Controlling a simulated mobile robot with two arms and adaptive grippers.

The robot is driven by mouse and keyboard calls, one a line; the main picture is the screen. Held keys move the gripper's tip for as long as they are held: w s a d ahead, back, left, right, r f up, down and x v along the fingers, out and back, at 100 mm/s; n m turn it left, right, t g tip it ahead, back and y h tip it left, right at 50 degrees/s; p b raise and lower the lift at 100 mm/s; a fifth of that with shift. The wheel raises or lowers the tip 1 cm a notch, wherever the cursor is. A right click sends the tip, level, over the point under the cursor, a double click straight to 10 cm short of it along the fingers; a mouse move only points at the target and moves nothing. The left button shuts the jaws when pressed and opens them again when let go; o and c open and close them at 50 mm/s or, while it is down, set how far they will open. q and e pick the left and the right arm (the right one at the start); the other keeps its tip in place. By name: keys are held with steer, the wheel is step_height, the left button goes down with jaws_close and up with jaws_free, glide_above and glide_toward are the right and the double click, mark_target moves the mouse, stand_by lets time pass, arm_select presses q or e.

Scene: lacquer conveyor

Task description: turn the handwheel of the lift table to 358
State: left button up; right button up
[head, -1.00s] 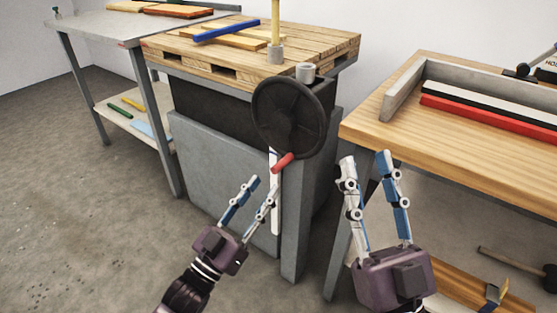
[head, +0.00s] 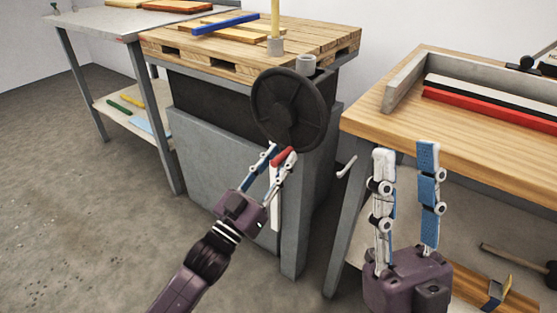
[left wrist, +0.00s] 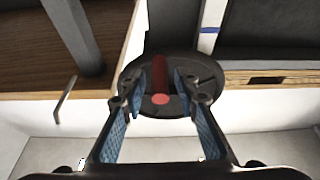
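The black handwheel (head: 291,108) is on the front of the lift table (head: 215,165). Its red handle (head: 281,157) is at the bottom of the rim. It also shows in the left wrist view (left wrist: 160,82), pointing towards the camera. My left gripper (head: 283,151) is open, with one finger on each side of the handle; in the left wrist view gaps show between handle and fingers. My right gripper (head: 405,148) is open and empty, in front of the wooden workbench. A white strip (head: 275,200) runs down the table front; no number is readable.
A wooden pallet (head: 325,45) with boards and a blue bar (head: 226,25) lies on top of the lift table. The wooden workbench (head: 450,100) stands close on the right. A grey shelf table (head: 110,22) stands left. Floor at left is clear.

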arm_select(q)
jaws_close()
